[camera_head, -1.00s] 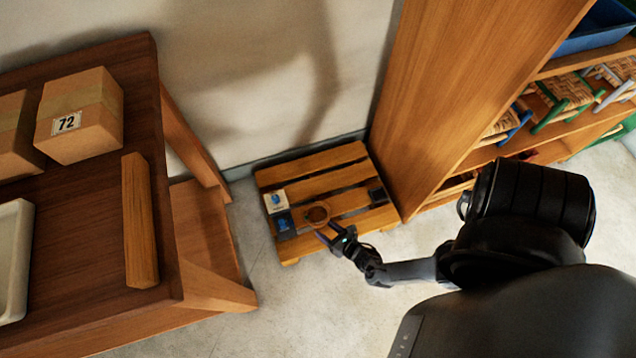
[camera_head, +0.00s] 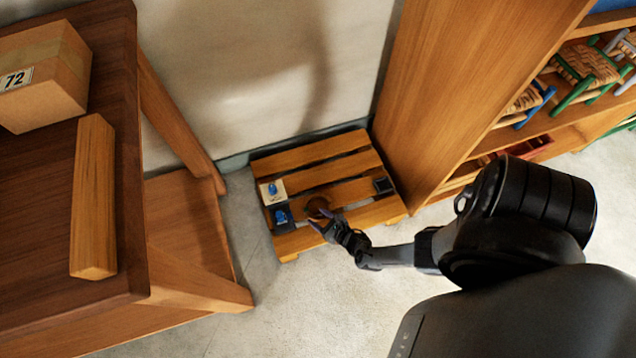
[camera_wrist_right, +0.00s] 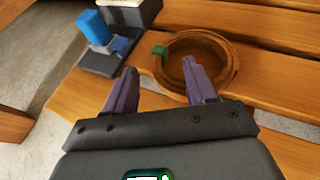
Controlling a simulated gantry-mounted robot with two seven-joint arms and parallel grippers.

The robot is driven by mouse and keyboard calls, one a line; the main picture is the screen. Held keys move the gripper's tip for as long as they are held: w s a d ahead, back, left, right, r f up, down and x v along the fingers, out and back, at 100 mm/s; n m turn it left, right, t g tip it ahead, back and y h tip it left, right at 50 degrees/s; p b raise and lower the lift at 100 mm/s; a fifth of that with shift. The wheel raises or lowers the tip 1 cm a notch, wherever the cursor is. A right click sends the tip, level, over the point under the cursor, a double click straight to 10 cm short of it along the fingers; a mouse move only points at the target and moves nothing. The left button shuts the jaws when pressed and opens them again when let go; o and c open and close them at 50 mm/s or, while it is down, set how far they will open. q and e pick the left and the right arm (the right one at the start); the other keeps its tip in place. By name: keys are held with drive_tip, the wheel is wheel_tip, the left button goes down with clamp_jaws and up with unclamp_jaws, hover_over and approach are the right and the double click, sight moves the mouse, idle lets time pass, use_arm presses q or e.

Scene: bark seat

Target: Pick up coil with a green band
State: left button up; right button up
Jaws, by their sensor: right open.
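The coil (camera_head: 317,206) is a brown ring lying flat on a low slatted wooden pallet (camera_head: 312,158). In the right wrist view the coil (camera_wrist_right: 222,48) shows a small green band (camera_wrist_right: 159,51) on its left side. My right gripper (camera_head: 326,226) is open and empty at the near side of the coil. In the right wrist view its two fingers (camera_wrist_right: 160,80) point toward the coil; the right finger overlaps its near left rim, and the left finger is left of it. I cannot tell whether they touch it. My left gripper is not in view.
A white block (camera_head: 272,190) and a dark block (camera_head: 281,217), each with a blue piece, sit left of the coil. A table (camera_head: 180,262) stands left, and a shelf unit (camera_head: 455,85) stands right.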

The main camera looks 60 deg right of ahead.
sight(309, 212)
drive_tip(key=shift+w+d+f+b, duration=0.15)
drive_tip(key=shift+w+f+b, duration=0.3)
drive_tip(key=shift+w+b, duration=0.05)
drive_tip(key=b+x, duration=0.2)
drive_tip(key=x, duration=0.1)
drive_tip(key=shift+w, duration=0.15)
drive_tip(key=shift+w+d, duration=0.15)
drive_tip(key=shift+w, duration=0.25)
drive_tip(key=shift+s, duration=0.25)
drive_tip(key=c, duration=0.3)
drive_tip(key=shift+w, duration=0.1)
clamp_jaws()
